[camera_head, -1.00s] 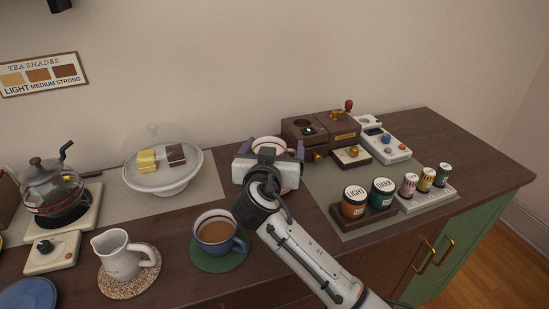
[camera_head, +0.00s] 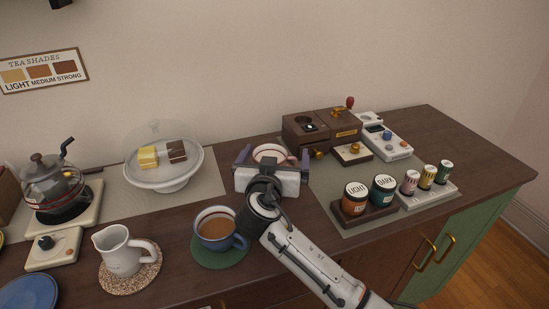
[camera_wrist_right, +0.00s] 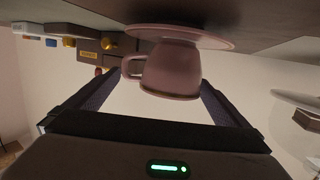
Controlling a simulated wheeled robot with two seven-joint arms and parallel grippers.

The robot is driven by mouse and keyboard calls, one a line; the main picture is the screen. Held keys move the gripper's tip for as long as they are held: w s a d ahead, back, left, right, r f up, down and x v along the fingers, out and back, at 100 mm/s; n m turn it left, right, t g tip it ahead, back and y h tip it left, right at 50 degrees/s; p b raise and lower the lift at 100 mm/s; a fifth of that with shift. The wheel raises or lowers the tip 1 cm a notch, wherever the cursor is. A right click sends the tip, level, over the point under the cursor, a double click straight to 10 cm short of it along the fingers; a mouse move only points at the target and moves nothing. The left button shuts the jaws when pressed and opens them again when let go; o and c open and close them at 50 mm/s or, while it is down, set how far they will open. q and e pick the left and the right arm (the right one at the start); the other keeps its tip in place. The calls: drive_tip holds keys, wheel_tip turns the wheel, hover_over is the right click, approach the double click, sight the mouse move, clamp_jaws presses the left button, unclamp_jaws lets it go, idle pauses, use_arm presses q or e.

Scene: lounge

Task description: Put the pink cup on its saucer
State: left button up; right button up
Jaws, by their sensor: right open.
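The pink cup (camera_wrist_right: 172,70) shows upside down in the right wrist view, its handle to the left. Its foot appears to rest on the pink saucer (camera_wrist_right: 205,31), and the cup looks upright on it. In the head view the cup's rim (camera_head: 270,153) shows behind my right gripper (camera_head: 274,158), which hides most of the cup and the saucer. My right gripper is open, one finger on each side of the cup; the wrist view shows gaps there. My left gripper is not in view.
A blue cup (camera_head: 214,241) on a green coaster and a white jug (camera_head: 122,256) stand in front, to the left. A domed cake stand (camera_head: 165,178) is at left. A wooden grinder (camera_head: 305,132) and jars (camera_head: 355,200) stand to the right.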

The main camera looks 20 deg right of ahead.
drive_tip(key=b+v, duration=0.1)
drive_tip(key=v, duration=1.1)
